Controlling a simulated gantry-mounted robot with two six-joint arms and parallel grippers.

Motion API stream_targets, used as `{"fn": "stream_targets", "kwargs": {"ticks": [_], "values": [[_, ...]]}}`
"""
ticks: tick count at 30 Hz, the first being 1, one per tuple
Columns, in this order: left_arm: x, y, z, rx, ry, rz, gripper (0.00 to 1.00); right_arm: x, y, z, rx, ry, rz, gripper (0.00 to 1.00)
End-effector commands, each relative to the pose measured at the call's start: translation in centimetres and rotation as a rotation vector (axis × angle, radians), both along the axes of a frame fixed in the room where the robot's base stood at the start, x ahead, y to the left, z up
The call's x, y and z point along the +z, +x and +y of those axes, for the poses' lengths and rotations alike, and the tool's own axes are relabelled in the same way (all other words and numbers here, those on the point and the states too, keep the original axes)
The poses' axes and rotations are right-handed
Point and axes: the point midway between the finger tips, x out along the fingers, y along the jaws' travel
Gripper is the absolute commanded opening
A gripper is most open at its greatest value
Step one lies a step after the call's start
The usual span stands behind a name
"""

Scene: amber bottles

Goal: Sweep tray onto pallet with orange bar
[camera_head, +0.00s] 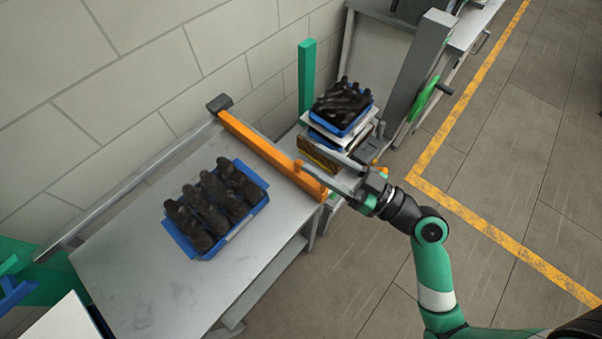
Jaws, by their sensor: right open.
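A blue tray (238,229) filled with several dark bottles (205,212) sits on the grey metal table (150,285). The orange bar (262,149) lies across the table's far right end, past the tray, with a clear strip of table between them. Beyond the bar is a stack with another blue tray of dark bottles (343,104) on top. My left gripper is not in view.
A rail (120,192) runs along the table's wall side. A green post (306,75) stands behind the stack. A grey machine with a green wheel (425,100) is to its right. Yellow lines (480,225) mark the open floor at right.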

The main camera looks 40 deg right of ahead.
Motion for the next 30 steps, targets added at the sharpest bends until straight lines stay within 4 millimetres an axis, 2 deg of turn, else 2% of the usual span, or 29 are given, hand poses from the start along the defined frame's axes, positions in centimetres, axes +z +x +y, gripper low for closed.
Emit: {"fn": "stream_targets", "kwargs": {"ticks": [1, 3, 6, 8, 13, 17, 20, 30], "values": [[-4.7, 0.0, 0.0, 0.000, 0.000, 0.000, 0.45, -7.1, -1.3, -1.2, -0.044, 0.045, 0.057, 0.52], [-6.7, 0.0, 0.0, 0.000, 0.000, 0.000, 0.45, -11.3, -2.7, -2.3, -0.095, 0.081, 0.112, 0.52], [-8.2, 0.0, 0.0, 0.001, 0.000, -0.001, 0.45, -14.4, -3.9, -3.3, -0.141, 0.110, 0.151, 0.52], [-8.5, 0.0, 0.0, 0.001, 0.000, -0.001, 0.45, -15.0, -4.2, -3.8, -0.157, 0.114, 0.157, 0.52], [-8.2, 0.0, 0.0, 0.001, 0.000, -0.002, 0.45, -14.6, -4.1, -4.1, -0.167, 0.113, 0.155, 0.52], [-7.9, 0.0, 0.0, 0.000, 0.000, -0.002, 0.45, -14.5, -3.3, -4.0, -0.163, 0.110, 0.156, 0.52], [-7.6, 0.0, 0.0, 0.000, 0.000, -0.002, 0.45, -14.4, -1.8, -3.8, -0.160, 0.111, 0.155, 0.52], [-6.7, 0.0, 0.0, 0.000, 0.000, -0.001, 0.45, -14.4, 5.5, -3.2, -0.161, 0.111, 0.154, 0.52]]}}
